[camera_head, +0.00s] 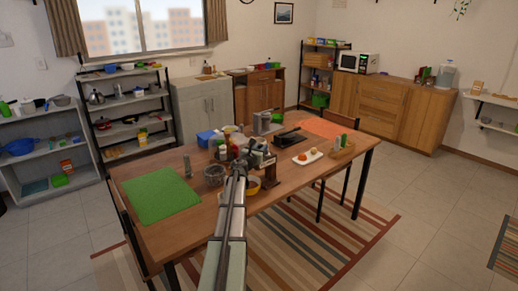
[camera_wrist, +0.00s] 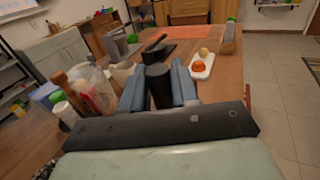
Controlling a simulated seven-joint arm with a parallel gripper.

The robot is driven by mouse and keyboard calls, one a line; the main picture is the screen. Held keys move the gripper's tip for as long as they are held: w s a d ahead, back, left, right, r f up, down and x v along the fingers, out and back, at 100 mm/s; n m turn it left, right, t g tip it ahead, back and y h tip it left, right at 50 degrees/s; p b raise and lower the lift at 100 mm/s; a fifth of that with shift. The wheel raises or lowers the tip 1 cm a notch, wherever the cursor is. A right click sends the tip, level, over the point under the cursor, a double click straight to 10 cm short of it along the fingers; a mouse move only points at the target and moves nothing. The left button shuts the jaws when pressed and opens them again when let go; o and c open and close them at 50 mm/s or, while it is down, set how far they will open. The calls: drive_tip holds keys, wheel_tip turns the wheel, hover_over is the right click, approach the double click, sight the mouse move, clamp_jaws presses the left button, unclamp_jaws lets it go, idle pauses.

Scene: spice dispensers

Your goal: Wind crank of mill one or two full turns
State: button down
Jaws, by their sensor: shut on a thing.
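In the wrist view my gripper (camera_wrist: 159,72) has its two blue-grey fingers closed on either side of a black upright cylinder, which looks like the crank knob (camera_wrist: 160,88). In the head view my gripper (camera_head: 250,158) is over the middle of the wooden table (camera_head: 215,208), at a dark mill-like device (camera_head: 268,160). My arm and wrist hide most of the mill body, and I cannot tell the crank's angle.
Bottles and a clear container (camera_wrist: 92,88) crowd the left of my gripper. A white tray (camera_head: 307,158) with orange and yellow items and a wooden caddy (camera_head: 343,150) lie to the right. The green mat (camera_head: 160,198) is clear.

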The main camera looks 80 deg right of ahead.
drive_tip(key=shift+s+a+n+t+h, duration=0.1)
drive_tip(key=shift+s+n+t+h, duration=0.1)
drive_tip(key=shift+n+t, duration=0.45)
drive_tip(key=shift+s+a+n+t+h, duration=0.1)
drive_tip(key=shift+s+n+t+h, duration=0.2)
drive_tip(key=shift+t, duration=0.55)
drive_tip(key=shift+n+t, duration=0.45)
drive_tip(key=shift+t, duration=0.15)
drive_tip(key=shift+d, duration=0.1)
drive_tip(key=c, duration=1)
unclamp_jaws()
drive_tip(key=shift+a, duration=0.2)
drive_tip(key=w+a, duration=0.1)
drive_tip(key=a, duration=1.2)
drive_tip(key=shift+a, duration=0.25)
drive_tip(key=shift+w, duration=0.1)
